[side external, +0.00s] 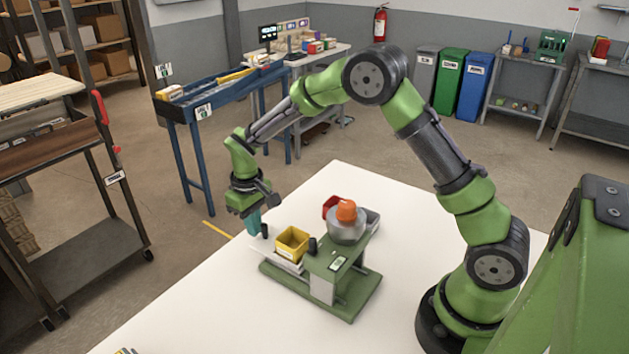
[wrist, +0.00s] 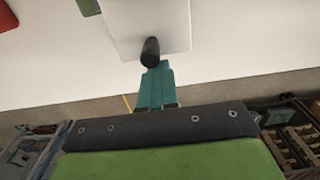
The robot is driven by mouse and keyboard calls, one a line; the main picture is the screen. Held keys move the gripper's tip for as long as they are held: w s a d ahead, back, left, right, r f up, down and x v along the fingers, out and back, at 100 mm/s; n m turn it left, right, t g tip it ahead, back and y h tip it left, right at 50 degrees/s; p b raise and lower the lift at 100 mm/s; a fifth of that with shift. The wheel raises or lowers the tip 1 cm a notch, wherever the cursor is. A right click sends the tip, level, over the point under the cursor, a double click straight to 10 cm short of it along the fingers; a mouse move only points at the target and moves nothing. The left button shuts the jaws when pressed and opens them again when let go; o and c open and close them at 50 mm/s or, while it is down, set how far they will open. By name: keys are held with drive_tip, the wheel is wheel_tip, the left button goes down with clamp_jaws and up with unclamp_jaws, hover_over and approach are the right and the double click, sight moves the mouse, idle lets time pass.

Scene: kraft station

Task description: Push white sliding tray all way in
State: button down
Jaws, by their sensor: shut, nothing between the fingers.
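The white sliding tray (side external: 287,265) sticks out to the left from the green station (side external: 345,300) in the side view, beneath a yellow bin. In the wrist view the tray (wrist: 150,18) is a pale panel with an upright black knob (wrist: 150,50) near its outer edge. The knob also shows in the side view (side external: 265,231). My gripper (side external: 254,230) is shut and empty, with teal fingers pointing down. In the wrist view its fingertips (wrist: 157,68) are right at the knob's outer side; I cannot tell whether they touch it.
The yellow bin (side external: 292,243) is beside another dark knob (side external: 312,246).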

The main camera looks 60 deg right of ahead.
wheel_tip(320, 180, up, 7)
idle(0.7)
drive_tip(key=shift+d, duration=0.1)
